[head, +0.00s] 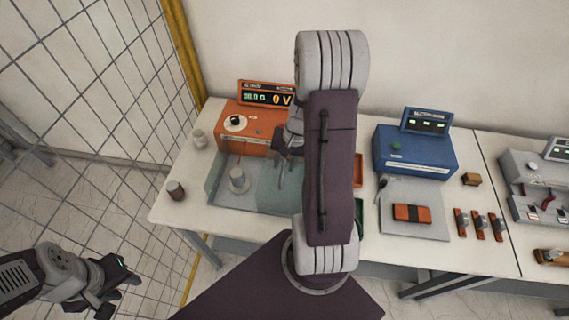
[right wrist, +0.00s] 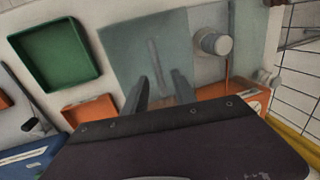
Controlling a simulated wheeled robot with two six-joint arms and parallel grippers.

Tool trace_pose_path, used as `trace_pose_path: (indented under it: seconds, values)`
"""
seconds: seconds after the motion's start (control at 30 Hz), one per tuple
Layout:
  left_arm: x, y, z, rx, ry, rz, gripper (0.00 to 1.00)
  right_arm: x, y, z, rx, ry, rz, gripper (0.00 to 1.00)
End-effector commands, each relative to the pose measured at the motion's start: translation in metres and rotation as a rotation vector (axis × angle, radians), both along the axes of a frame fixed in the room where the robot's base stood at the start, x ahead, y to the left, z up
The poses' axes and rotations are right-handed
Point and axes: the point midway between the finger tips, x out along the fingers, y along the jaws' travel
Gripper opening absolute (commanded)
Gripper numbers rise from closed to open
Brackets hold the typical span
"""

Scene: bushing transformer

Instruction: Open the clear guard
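The clear guard (head: 275,190) is a see-through greenish panel in front of the orange test unit (head: 255,120), around a pale cylindrical part (head: 238,180). In the right wrist view the guard (right wrist: 120,50) lies flat-looking below my fingers, with a thin grey bar, seemingly its handle (right wrist: 155,52), on it. My right gripper (right wrist: 161,88) is open and empty, its two fingers apart on either side of the bar's line; contact cannot be told. In the head view my right arm hides part of the guard. My left gripper (head: 120,285) is off the table at lower left, away from the guard.
A blue unit (head: 415,150), a grey mat (head: 415,225) with an orange-black device (head: 411,213), and green (right wrist: 55,55) and orange trays (right wrist: 88,110) lie nearby. A mesh fence (head: 90,90) bounds the left.

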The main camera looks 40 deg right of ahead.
Motion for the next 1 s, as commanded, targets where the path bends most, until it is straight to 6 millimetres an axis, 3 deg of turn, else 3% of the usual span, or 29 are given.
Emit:
trace_pose_path:
  seconds: [0.2,0.4,1.0]
  values:
    - [0.0,0.0,-0.004,0.0,0.0,0.0,0.36,-0.006,-0.008,0.048,-0.007,-0.007,-0.002,0.33]
    - [0.0,0.0,-0.006,0.0,0.0,0.0,0.36,-0.011,-0.011,0.075,-0.004,-0.002,-0.001,0.33]
    - [0.0,0.0,-0.007,0.0,0.0,0.0,0.36,-0.011,-0.009,0.077,-0.002,-0.001,0.006,0.33]
